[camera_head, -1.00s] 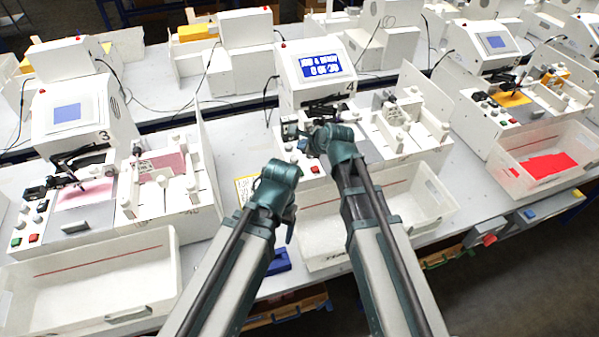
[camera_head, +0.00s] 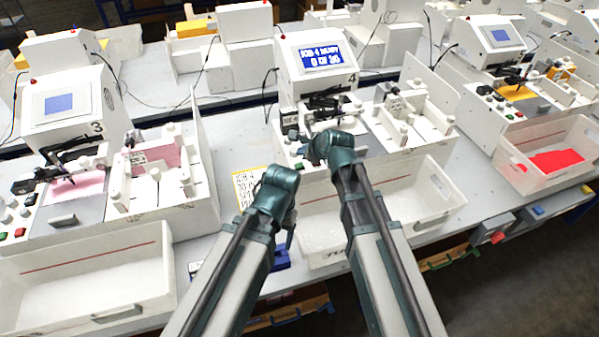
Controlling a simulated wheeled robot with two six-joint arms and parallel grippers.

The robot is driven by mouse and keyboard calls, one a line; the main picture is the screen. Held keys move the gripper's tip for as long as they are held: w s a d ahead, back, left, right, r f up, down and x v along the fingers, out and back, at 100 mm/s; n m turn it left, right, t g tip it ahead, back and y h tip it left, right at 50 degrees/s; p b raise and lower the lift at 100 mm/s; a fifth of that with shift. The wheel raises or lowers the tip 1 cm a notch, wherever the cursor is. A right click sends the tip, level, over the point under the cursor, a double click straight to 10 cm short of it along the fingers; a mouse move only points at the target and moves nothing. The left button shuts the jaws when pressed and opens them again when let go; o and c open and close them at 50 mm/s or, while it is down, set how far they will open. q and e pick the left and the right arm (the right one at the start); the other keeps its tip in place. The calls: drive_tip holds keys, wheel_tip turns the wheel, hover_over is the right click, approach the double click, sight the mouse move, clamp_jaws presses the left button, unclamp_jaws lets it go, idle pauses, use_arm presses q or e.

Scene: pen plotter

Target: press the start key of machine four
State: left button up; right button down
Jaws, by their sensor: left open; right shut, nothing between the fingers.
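Machine four (camera_head: 292,75) is white, with a "4" on its front and a lit blue screen (camera_head: 318,55) whose text seems to read "JOB 4 READY". Its small key panel is at its front left, largely behind my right gripper. A small green key (camera_head: 298,166) seems to show there, just below the gripper; the red key is hidden. My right gripper (camera_head: 293,137) is shut and empty, over the panel; I cannot tell whether it touches anything. My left gripper (camera_head: 289,236) is open, lower down, in front of the machine by its white tray (camera_head: 430,205).
Machine three (camera_head: 85,95) stands at the left with its own tray (camera_head: 90,270). Another machine (camera_head: 490,45) is at the right, with red sheets (camera_head: 556,161) in its tray. A yellow-edged card (camera_head: 246,186) lies on the table left of machine four.

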sight(302, 167)
use_arm(q)
drive_tip(key=shift+f+b, duration=0.9)
drive_tip(key=shift+f, duration=0.5)
use_arm(e)
drive_tip(key=shift+f, duration=1.4)
use_arm(q)
drive_tip(key=shift+f, duration=0.15)
use_arm(e)
drive_tip(key=shift+f, duration=0.1)
use_arm(q)
drive_tip(key=shift+f+b, duration=0.25)
drive_tip(key=shift+b, duration=0.15)
use_arm(e)
drive_tip(key=shift+f, duration=0.3)
use_arm(q)
drive_tip(key=shift+f+b, duration=0.4)
drive_tip(key=shift+f, duration=0.05)
use_arm(e)
drive_tip(key=shift+f, duration=0.45)
use_arm(q)
drive_tip(key=shift+r, duration=0.15)
use_arm(e)
drive_tip(key=shift+r, duration=0.2)
use_arm(q)
drive_tip(key=shift+r+p, duration=0.75)
drive_tip(key=shift+p, duration=0.1)
use_arm(e)
drive_tip(key=shift+r, duration=0.7)
